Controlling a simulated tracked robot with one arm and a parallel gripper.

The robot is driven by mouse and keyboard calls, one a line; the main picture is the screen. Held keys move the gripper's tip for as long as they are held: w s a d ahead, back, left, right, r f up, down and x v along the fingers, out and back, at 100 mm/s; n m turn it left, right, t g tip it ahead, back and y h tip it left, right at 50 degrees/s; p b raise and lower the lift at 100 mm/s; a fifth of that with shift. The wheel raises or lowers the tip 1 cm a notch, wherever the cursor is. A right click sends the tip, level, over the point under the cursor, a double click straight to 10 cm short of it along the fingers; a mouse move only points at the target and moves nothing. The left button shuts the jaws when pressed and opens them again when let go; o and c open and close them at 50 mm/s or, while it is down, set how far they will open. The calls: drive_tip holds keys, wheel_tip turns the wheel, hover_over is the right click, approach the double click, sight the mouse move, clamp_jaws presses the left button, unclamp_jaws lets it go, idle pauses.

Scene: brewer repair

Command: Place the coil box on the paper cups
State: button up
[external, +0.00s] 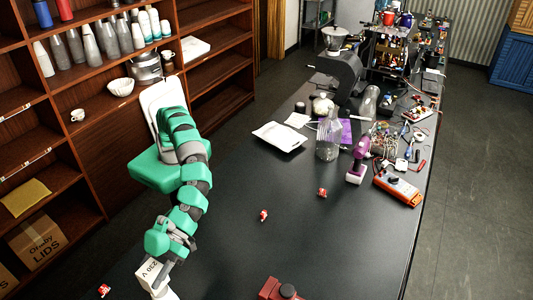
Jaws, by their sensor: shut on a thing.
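My gripper (172,246) is at the lower left of the external view, over the near end of the black table. It is shut on a white box marked "230 V" (150,273), which looks like the coil box. The box is tilted in the picture, and the gripper hides part of it. A pale shape (166,294) shows just below the box at the picture's bottom edge. I cannot tell whether it is part of the box or a paper cup under it. Tall grey and white cups or bottles (90,45) stand on the upper shelf; I cannot tell whether they are paper cups.
Small red-and-white pieces lie on the black table (240,245). A dark red object (279,289) sits at the near edge. The table's middle is mostly clear.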

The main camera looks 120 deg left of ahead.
sight(148, 290)
drive_tip(key=shift+f, duration=1.75)
drive_tip(key=shift+f, duration=0.1)
drive_tip(key=o, duration=1.1)
drive_tip(key=shift+a+r, duration=0.15)
drive_tip(key=shift+r, duration=0.05)
drive_tip(key=b+v, duration=0.1)
drive_tip(key=v, duration=1)
drive_tip(key=shift+a+b, duration=0.3)
drive_tip(key=shift+a, duration=0.05)
drive_tip(key=shift+r, duration=0.1)
